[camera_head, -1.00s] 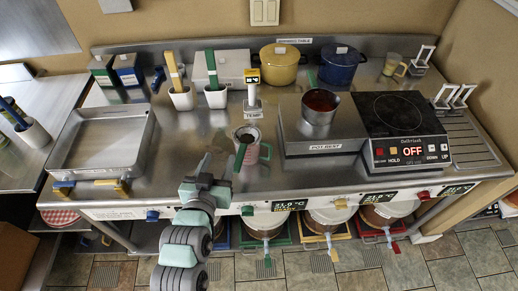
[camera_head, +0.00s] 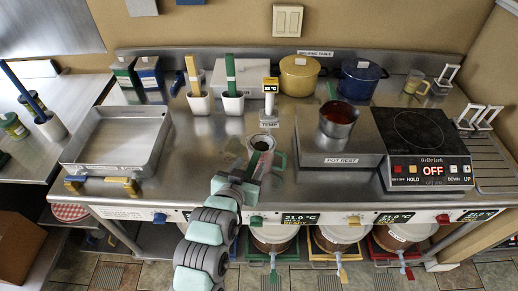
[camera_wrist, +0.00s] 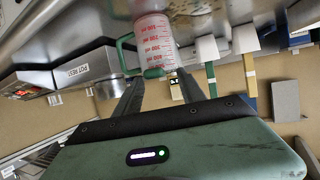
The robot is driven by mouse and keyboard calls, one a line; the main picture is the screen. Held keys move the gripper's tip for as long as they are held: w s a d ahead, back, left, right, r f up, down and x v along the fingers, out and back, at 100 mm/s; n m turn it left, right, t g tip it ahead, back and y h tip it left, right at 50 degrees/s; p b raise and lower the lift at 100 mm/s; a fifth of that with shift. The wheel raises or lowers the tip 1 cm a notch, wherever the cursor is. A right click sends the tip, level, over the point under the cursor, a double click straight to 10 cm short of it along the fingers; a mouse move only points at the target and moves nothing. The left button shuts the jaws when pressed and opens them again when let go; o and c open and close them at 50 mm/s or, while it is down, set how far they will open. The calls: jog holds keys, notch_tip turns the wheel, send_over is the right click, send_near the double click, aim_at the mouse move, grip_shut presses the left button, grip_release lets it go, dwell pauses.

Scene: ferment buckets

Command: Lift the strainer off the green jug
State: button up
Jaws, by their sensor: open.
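The green jug (camera_head: 268,156) stands on the steel counter, a clear measuring jug with a green handle at its right. In the wrist view the jug (camera_wrist: 153,40) appears upside down with red graduations. The strainer (camera_head: 262,142) shows as a dark round mesh in the jug's mouth; its handle is hard to make out behind my gripper. My gripper (camera_head: 257,165) is open just in front of the jug. In the wrist view its two dark fingers (camera_wrist: 160,88) are spread below the jug in the picture, with nothing held between them.
A thermometer stand (camera_head: 269,105) is behind the jug. The pot rest (camera_head: 338,158) with a steel pot (camera_head: 338,118) is to the right, beside the hot plate (camera_head: 418,133). White holders with brushes (camera_head: 232,103) stand behind left. An empty steel tray (camera_head: 115,140) lies left; counter between is clear.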

aim_at(253, 163)
jog(key=shift+p+x, duration=0.45)
jog(key=shift+x, duration=1.5)
jog(key=shift+d, duration=0.1)
jog(key=shift+s, duration=0.1)
grip_shut()
